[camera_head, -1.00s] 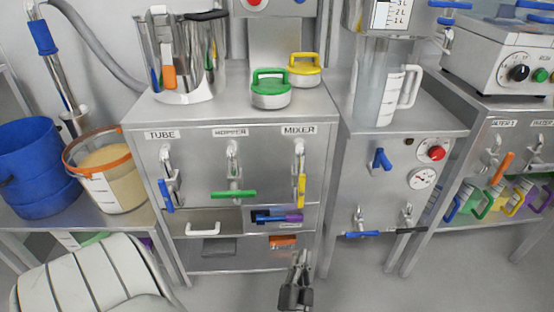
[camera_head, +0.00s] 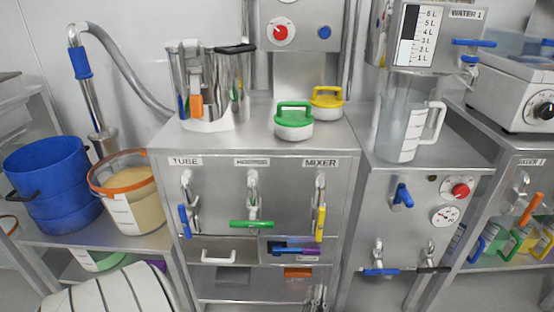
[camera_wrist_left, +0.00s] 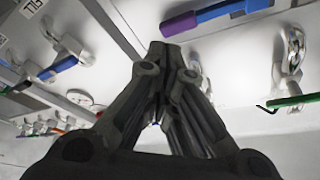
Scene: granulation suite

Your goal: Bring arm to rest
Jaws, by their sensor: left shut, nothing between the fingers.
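My left gripper (camera_head: 317,294) is only just in view at the bottom edge of the head view, in front of the lower part of the steel cabinet (camera_head: 219,172). In the left wrist view my left gripper (camera_wrist_left: 170,50) fills the middle, with its dark fingers together and nothing between them. My white left arm (camera_head: 112,294) shows at the bottom left of the head view. My right gripper is not in view.
The cabinet carries a steel pot (camera_head: 222,92), a green-handled weight (camera_head: 293,122) and a yellow-handled one (camera_head: 326,103). Valve handles, including a green one (camera_head: 251,224), stick out from its front. A blue bucket (camera_head: 50,180) and an orange-rimmed tub (camera_head: 140,215) stand left.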

